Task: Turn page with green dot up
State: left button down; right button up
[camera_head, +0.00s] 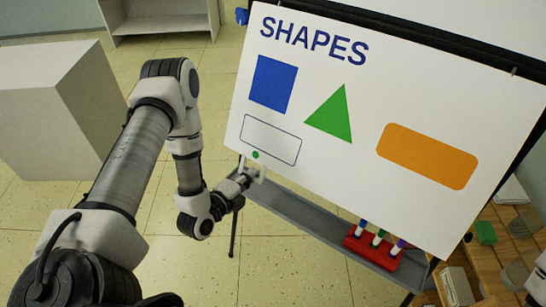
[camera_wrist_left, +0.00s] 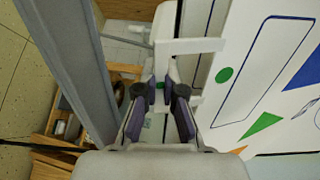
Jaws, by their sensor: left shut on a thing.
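The white page (camera_head: 365,165) headed "SHAPES" hangs on an easel board and shows a blue square, a green triangle and an orange bar. A small green dot (camera_head: 255,155) is at its lower left corner, under an empty outlined box. The dot also shows in the left wrist view (camera_wrist_left: 224,75). My left gripper (camera_head: 247,179) is at that corner, shut on a white handle (camera_head: 257,167) just below the dot. The handle (camera_wrist_left: 190,46) shows in the left wrist view as a bracket running between the fingers.
A grey easel tray (camera_head: 300,217) runs below the page. It carries a red holder (camera_head: 373,252) with several markers. A wooden shelf (camera_head: 480,265) with small items is at lower right. A white block (camera_head: 55,110) stands at left. Open floor lies below the tray.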

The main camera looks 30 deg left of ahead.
pick_arm(q)
jog(key=s+r+p, duration=0.4)
jog(key=s+p, duration=0.1)
jog(key=s, duration=0.1)
jog(key=shift+a+p, duration=0.25)
jog(key=shift+p, duration=0.05)
jog(key=s+r+p, duration=0.3)
jog(key=s+r, duration=0.2)
jog(key=s, duration=0.2)
jog(key=shift+a+r, duration=0.15)
jog(key=shift+r, duration=0.25)
dwell(0.3)
